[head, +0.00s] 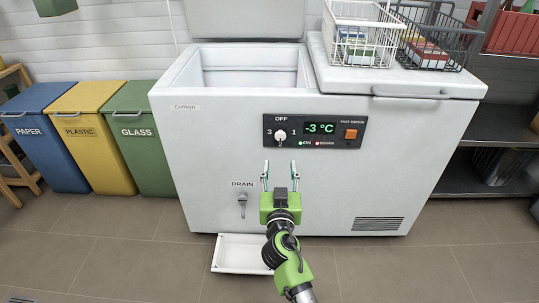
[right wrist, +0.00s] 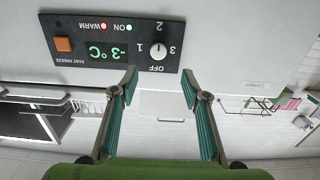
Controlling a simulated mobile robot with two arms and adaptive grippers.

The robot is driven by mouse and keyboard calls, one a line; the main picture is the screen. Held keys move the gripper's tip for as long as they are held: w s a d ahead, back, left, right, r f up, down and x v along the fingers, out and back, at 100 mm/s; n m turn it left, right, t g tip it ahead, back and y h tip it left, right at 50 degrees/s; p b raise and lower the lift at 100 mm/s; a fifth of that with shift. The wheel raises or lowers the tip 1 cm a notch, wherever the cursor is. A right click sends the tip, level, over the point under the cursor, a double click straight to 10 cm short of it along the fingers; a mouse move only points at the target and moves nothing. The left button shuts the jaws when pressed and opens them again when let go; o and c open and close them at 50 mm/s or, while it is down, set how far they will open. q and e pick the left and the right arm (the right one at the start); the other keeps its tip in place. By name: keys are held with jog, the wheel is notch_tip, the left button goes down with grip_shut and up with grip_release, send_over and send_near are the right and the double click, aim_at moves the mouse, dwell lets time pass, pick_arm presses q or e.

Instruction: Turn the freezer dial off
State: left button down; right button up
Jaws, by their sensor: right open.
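The white chest freezer (head: 330,190) has a black control panel (head: 345,142) on its front. The white freezer dial (head: 280,135) is at the panel's left, with OFF marked above it; its exact setting is too small to read surely. The display shows -3 °C. My right gripper (head: 280,170) is open and empty, just below the dial in the head view. In the right wrist view, the panel appears upside down, and the dial (right wrist: 158,50) lies beyond and roughly between the open fingertips (right wrist: 159,80), apart from them. My left gripper is not seen.
An orange fast-freeze button (head: 351,134) sits right of the display. A drain tap (head: 242,198) is below, with a white tray (head: 232,252) on the floor. Wire baskets (head: 358,40) stand on the closed lid. Paper, plastic and glass bins (head: 92,125) stand left.

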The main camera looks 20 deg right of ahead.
send_near(281, 137)
jog(key=w, duration=0.3)
jog(key=x, duration=0.5)
jog(key=shift+d+f+b, duration=0.1)
jog(key=shift+d+b, duration=0.25)
jog(key=shift+b, duration=0.05)
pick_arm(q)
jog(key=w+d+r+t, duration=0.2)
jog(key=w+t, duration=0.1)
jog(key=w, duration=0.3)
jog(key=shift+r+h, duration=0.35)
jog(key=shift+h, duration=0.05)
pick_arm(e)
jog(key=shift+w+d, duration=0.15)
jog(key=shift+w, duration=0.35)
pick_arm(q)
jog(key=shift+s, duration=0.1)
pick_arm(e)
jog(key=c, duration=1.1)
